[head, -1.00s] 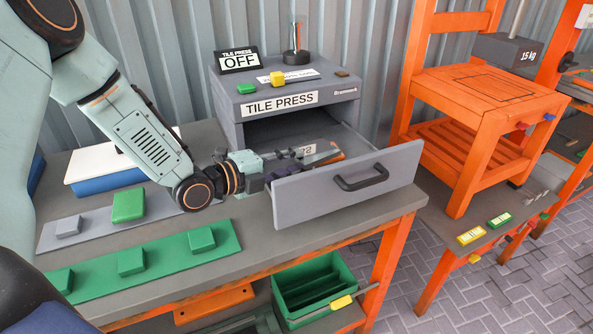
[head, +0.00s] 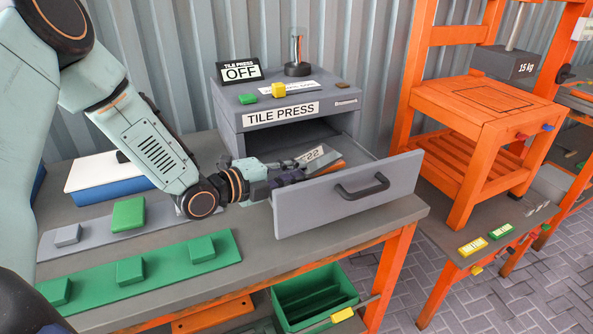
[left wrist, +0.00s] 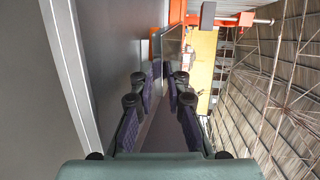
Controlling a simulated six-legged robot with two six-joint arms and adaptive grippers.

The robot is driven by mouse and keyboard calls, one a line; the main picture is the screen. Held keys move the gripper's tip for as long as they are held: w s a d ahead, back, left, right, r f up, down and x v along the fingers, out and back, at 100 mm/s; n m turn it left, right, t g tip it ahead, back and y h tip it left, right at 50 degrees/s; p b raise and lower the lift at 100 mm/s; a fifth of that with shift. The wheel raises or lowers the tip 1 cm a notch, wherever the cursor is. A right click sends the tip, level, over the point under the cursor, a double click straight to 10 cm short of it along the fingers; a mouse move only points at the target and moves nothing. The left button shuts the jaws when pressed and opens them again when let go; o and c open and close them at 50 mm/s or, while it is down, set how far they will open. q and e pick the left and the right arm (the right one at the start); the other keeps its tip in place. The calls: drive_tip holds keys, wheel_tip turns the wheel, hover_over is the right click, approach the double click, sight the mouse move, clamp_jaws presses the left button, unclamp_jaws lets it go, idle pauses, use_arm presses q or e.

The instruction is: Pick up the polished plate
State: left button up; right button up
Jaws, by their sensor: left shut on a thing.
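The tile press drawer (head: 300,208) is pulled open under the grey tile press (head: 295,132). My left gripper (head: 301,172) reaches over the drawer's left side, with its fingers partly inside. It is shut on a flat grey plate (head: 316,155), which I take for the polished plate. The plate is tilted and bears a mark ending in "22". In the left wrist view the plate (left wrist: 174,48) shows edge-on beyond my fingers (left wrist: 170,78). Its lower part is hidden by the fingers and the drawer front. My right gripper is out of view.
The drawer front with its black handle (head: 362,186) stands close to my fingers. An orange piece (head: 334,168) lies in the drawer. Green blocks stand on a green strip (head: 165,265) at the left. A green bin (head: 318,294) sits below the table.

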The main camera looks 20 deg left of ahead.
use_arm(q)
drive_tip(key=shift+s, duration=0.2)
clamp_jaws()
idle(0.3)
wheel_tip(320, 180, up, 2)
drive_tip(key=p, duration=0.2)
drive_tip(key=shift+w+r+p, duration=0.1)
drive_tip(key=shift+r+p, duration=0.15)
drive_tip(key=shift+p, duration=0.1)
drive_tip(key=shift+s+a+r+p, duration=0.15)
drive_tip(key=shift+s+a+p, duration=0.1)
drive_tip(key=shift+p, duration=0.1)
drive_tip(key=r+p+v, duration=0.2)
drive_tip(key=p+v, duration=1.2)
drive_tip(key=p, duration=0.2)
drive_tip(key=shift+d, duration=0.15)
